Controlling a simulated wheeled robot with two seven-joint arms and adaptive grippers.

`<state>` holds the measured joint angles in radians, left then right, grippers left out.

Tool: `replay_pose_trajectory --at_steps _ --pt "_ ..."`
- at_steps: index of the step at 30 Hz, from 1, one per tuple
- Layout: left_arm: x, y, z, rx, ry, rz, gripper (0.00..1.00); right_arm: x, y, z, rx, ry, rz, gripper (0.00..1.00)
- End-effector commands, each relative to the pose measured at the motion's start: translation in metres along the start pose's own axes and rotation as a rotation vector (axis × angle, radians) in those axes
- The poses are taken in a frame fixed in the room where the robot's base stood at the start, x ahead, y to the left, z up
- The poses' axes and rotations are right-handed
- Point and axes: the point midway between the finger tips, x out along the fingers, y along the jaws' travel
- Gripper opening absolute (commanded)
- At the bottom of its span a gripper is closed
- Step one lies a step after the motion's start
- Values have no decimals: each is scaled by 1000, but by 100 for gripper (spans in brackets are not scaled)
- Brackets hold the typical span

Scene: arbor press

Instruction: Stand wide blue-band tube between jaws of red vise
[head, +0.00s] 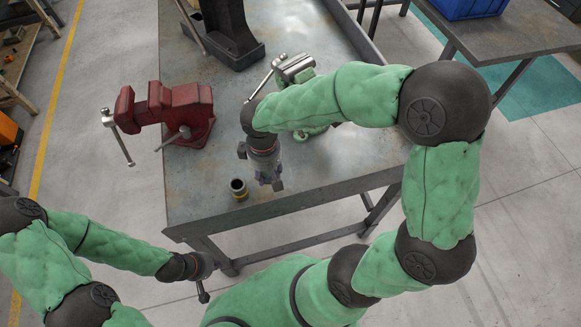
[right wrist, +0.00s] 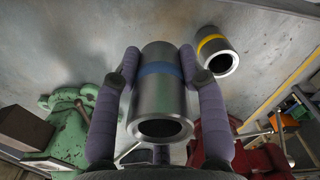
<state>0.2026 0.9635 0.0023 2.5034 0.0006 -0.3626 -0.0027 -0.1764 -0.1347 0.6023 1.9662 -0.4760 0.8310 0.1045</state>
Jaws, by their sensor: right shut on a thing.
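The blue-band tube (right wrist: 158,92) is a shiny metal cylinder with a blue ring. In the right wrist view it sits between both fingers of my right gripper (right wrist: 160,85), which is shut on it. Its open end faces the camera. In the head view my right gripper (head: 262,172) is over the table's near part and mostly hides the tube. I cannot tell whether the tube touches the table. The red vise (head: 165,108) is at the table's left edge, left of and beyond my right gripper. My left gripper (head: 204,288) is low, off the table's front; its fingers are unclear.
A yellow-band tube (head: 239,189) stands upright near the front edge, just left of my right gripper. A green vise (right wrist: 72,135) is partly behind my right arm in the head view. The dark press (head: 228,35) stands at the back. Bare table (head: 205,180) lies between the red vise and yellow-band tube.

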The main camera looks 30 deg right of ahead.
Motion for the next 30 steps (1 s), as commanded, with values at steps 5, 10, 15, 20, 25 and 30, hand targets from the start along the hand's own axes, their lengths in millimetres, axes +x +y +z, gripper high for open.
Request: replay_pose_trajectory --at_steps 5,10,15,20,25,30 --pt "7 -2 0 0 0 0 0 18 39 1 8 0 -1 0" --pt "13 -5 0 0 0 0 0 41 68 1 6 -1 -1 0" --pt "18 -6 -1 0 0 0 0 65 88 1 5 0 0 0" --pt "20 -7 -1 0 0 0 0 74 97 0 3 3 1 0" --pt "22 -8 -1 0 0 0 0 81 103 1 4 2 0 0" --pt "28 -10 -1 0 0 0 0 105 106 1 1 -1 -1 0"
